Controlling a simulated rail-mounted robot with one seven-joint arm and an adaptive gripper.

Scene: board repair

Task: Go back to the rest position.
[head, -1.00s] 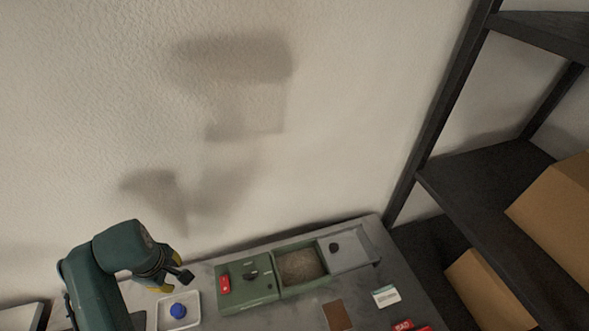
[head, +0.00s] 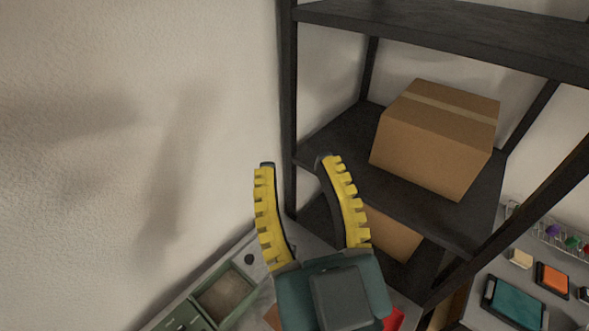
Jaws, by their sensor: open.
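My gripper (head: 296,165) is in the lower middle of the head view, close to the camera. Its two yellow toothed fingers stand wide apart and point up in the picture. The jaws are open with nothing between them. The dark green gripper body (head: 335,290) covers part of the bench behind it.
A grey bench holds a green tray (head: 198,300) with a brown-filled compartment at the lower left. A dark shelf (head: 330,140) with a cardboard box (head: 435,135) stands behind and right. At the lower right another surface bears a teal device (head: 515,303) and an orange one (head: 552,279).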

